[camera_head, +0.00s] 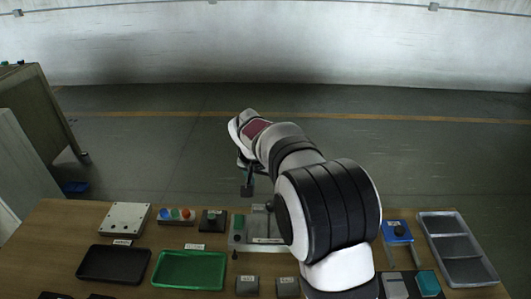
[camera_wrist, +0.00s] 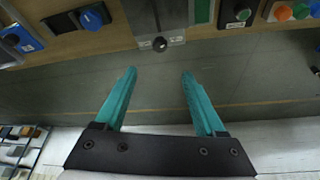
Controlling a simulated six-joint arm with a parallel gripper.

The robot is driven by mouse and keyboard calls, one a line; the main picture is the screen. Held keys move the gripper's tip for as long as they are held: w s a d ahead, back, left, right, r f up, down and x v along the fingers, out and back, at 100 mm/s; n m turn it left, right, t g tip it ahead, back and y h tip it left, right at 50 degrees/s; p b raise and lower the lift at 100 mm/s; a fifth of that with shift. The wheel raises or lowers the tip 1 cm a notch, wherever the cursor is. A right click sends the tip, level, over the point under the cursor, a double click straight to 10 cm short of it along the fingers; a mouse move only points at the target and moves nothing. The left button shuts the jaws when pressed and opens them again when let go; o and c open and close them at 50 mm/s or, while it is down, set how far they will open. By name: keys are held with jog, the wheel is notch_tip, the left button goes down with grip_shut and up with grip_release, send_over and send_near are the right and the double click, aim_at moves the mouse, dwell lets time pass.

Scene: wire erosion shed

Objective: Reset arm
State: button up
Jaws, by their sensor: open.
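My gripper (camera_wrist: 157,75) shows in the wrist view with two teal fingers spread wide apart and nothing between them. In the head view my gripper (camera_head: 247,183) hangs at the end of my arm, over the far side of the wooden table (camera_head: 60,225). The fingers there are small and partly hidden by the wrist, so their gap is hard to see. A grey fixture with a small knob (camera_wrist: 159,43) lies beyond the fingertips in the wrist view, apart from them.
A black tray (camera_head: 113,263), a green tray (camera_head: 189,270) and a grey compartment tray (camera_head: 455,247) lie on the table. Open floor (camera_head: 430,150) lies beyond the table.

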jog(key=s+d+r+m+g, duration=0.1)
jog(key=s+d+r, duration=0.15)
jog(key=s, duration=0.65)
jog(key=s+d+r+g+y, duration=0.1)
jog(key=s+d, duration=0.3)
jog(key=s, duration=0.4)
jog(key=s+d+r+m+g, duration=0.1)
jog(key=s+d+r, duration=0.15)
jog(key=s, duration=0.65)
jog(key=s+f+g+y, duration=0.1)
jog(key=s+f+y, duration=0.1)
jog(key=s, duration=1.1)
jog(key=shift+a+f, duration=0.3)
jog(key=shift+f, duration=0.45)
